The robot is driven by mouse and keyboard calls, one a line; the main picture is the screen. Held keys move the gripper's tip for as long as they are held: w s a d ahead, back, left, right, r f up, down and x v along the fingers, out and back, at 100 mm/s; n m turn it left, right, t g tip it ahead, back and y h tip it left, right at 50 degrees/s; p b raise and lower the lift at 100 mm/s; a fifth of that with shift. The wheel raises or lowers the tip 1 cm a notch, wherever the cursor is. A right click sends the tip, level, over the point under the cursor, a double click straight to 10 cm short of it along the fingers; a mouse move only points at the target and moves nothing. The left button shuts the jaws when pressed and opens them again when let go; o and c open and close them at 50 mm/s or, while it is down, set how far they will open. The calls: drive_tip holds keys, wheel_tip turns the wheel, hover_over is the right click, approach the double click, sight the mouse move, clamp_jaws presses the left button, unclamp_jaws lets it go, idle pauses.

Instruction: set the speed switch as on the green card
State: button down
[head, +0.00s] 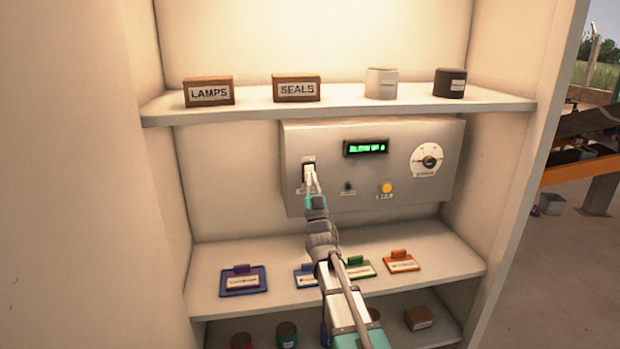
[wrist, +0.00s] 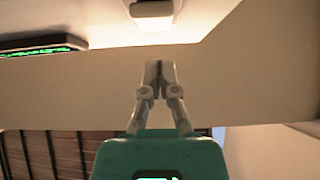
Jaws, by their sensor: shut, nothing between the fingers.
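A grey control panel (head: 320,195) hangs below the upper shelf. At its left is a switch with a dark plate (head: 307,160), partly covered by my gripper (head: 310,177). Its setting and label cannot be read. My gripper is shut and empty, its tips at or just in front of this switch; I cannot tell whether they touch. In the wrist view the closed fingertips (wrist: 159,65) point at a pale surface, with a light-coloured fitting (wrist: 152,8) above them. The green card (head: 359,268) lies on the lower shelf behind my arm; its writing is too small to read.
The panel also has a green display (head: 366,148), a round dial (head: 429,161), a yellow button (head: 386,188) and a small black knob (head: 348,188). Boxes and cups stand on the upper shelf (head: 340,104).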

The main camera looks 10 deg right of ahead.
drive_tip(key=s+f+b, duration=0.5)
drive_tip(key=s+b, duration=0.1)
drive_tip(key=s, duration=0.3)
drive_tip(key=shift+s+a+f, duration=0.15)
drive_tip(key=shift+a+f, duration=0.15)
drive_tip(key=shift+f, duration=0.1)
drive_tip(key=a+f+g, duration=0.1)
drive_tip(key=f+g, duration=0.3)
drive_tip(key=f, duration=0.2)
drive_tip(key=w+a+f+g+p, duration=0.1)
drive_tip(key=f+g, duration=0.4)
drive_tip(key=f, duration=0.2)
drive_tip(key=a+f+g+y, duration=0.1)
drive_tip(key=f+g, duration=0.4)
drive_tip(key=f, duration=0.1)
drive_tip(key=shift+w+a+f+p, duration=0.1)
drive_tip(key=shift+w+f+p, duration=0.05)
drive_tip(key=shift+w+p, duration=0.2)
drive_tip(key=s+f+g+b, duration=0.1)
drive_tip(key=s+f+g, duration=0.5)
drive_tip(key=s, duration=0.4)
drive_tip(key=s+a+f+g, duration=0.1)
drive_tip(key=s+f+g, duration=0.6)
drive_tip(key=s, duration=0.3)
drive_tip(key=shift+s+n+g+b, duration=0.3)
drive_tip(key=shift+s+b, duration=0.05)
drive_tip(key=shift+s, duration=0.05)
